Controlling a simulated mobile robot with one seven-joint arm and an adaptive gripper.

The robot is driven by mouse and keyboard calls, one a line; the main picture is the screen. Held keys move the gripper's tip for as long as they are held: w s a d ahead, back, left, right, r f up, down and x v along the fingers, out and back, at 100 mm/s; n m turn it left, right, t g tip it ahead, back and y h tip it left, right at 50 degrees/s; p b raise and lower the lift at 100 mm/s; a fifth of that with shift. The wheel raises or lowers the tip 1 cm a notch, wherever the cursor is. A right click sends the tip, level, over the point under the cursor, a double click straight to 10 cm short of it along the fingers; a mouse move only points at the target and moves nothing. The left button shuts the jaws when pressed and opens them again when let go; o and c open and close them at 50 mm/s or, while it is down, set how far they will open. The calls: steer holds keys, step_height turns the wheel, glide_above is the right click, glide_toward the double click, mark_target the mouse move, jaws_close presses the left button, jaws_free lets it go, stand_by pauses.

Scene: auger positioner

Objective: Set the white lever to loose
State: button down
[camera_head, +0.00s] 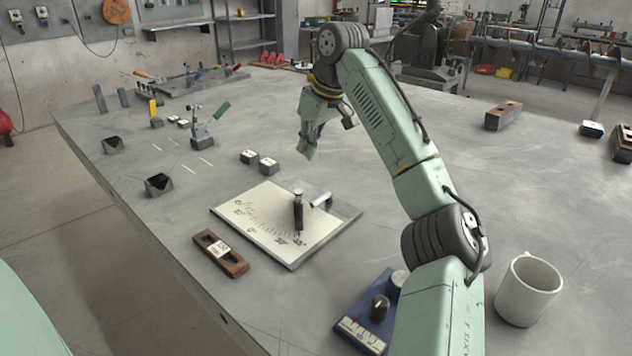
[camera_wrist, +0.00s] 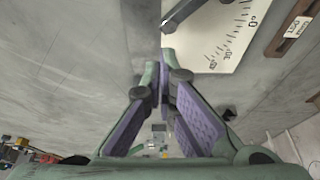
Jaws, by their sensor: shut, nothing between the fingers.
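A pale plate (camera_head: 262,222) with a printed angle scale lies on the bench. A short whitish cylinder (camera_head: 320,200), likely the white lever, sticks out near its back right edge, beside an upright dark post with a light cap (camera_head: 298,208). The setting of the lever cannot be read. My gripper (camera_head: 308,152) is shut and empty above the bench, behind the plate and apart from it. In the wrist view, the purple-padded fingers (camera_wrist: 164,88) are together, and part of the scale plate (camera_wrist: 222,45) shows beyond them at the top.
A wooden block with a label (camera_head: 220,252) lies left of the plate. Two small blocks (camera_head: 259,161) sit behind it. A green-handled clamp (camera_head: 205,128) stands further left. A blue base with knobs (camera_head: 365,318) and a white mug (camera_head: 527,290) are in front.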

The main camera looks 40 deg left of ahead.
mark_target(321, 201)
steer(key=shift+s, duration=0.1)
steer(key=p+x, duration=0.1)
steer(key=x, duration=0.9)
steer(key=shift+d, duration=0.1)
steer(key=d, duration=0.2)
steer(key=shift+d+f+p, duration=0.2)
steer(key=shift+d+p, duration=0.1)
steer(key=shift+s+d+f, duration=0.1)
steer(key=shift+d+f, duration=0.05)
steer(key=shift+d, duration=0.35)
steer(key=shift+s+d+n+p, duration=0.25)
steer(key=shift+n+p, duration=0.45)
steer(key=shift+p, duration=0.25)
